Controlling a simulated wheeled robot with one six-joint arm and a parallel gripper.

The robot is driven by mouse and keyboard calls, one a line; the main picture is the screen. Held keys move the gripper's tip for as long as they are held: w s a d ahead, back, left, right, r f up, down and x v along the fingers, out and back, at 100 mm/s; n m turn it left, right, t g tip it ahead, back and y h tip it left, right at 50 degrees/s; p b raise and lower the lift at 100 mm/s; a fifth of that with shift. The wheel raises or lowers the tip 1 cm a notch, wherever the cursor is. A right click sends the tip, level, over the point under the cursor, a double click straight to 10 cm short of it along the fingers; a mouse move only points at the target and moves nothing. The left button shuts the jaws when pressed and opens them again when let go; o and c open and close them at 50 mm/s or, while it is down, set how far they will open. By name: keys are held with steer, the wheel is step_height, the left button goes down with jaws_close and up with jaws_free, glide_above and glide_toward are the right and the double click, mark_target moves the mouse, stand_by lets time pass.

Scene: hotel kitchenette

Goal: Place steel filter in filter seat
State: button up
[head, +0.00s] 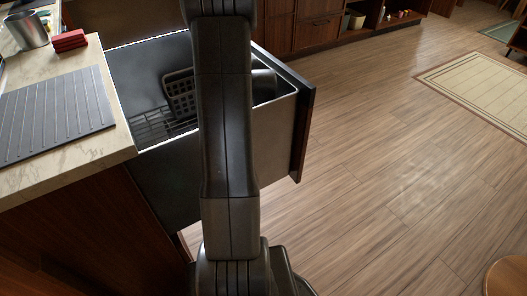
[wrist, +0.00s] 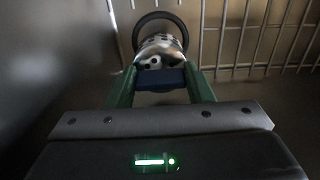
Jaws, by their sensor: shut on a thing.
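The steel filter (wrist: 158,46) is a shiny, perforated piece at the top middle of the wrist view. My gripper (wrist: 158,80) has green fingers on either side of a dark blue part at the filter's near end, and is shut on it. A dark ring (wrist: 160,15), which looks like the filter seat, curves behind and around the filter's far end. I cannot tell whether the filter is inside the ring or only in front of it. In the head view my arm hides the gripper, the filter and the seat.
The open drawer (head: 165,190) has steep walls and holds a wire rack (head: 165,124) and a dark basket (head: 180,95). The wire rack (wrist: 265,68) is close on the right in the wrist view. A counter (head: 95,150) with a ridged mat (head: 50,108) borders the drawer on the left.

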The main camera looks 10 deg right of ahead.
steer(key=shift+f+b, duration=0.45)
steer(key=shift+f, duration=2)
steer(key=shift+f, duration=0.1)
steer(key=o, duration=1.3)
step_height(320, 180, up, 12)
steer(key=p, duration=0.2)
steer(key=shift+p, duration=0.3)
steer(key=shift+r, duration=0.2)
